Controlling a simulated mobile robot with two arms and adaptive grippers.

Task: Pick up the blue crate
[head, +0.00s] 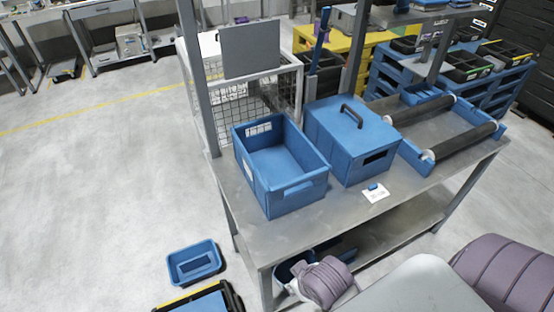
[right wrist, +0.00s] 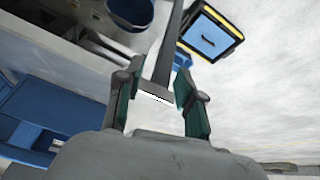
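The open, empty blue crate (head: 292,202) stands upright on the near left part of the steel table (head: 330,215) in the head view. It has a slot in its near wall and a pale label on its far inner wall. My right gripper (right wrist: 158,70) is open and empty in the right wrist view, green pads apart, with a grey post behind it. Blue box surfaces (right wrist: 60,98) show at that view's left edge; I cannot tell which box they belong to. My left gripper is not in view.
A lidded blue box (head: 345,135) with a black handle stands right beside the crate. A white card (head: 376,194) lies in front of it. A roller stand (head: 450,135) is at right. A small blue tray (head: 194,263) and yellow-edged case (right wrist: 210,32) lie on the floor.

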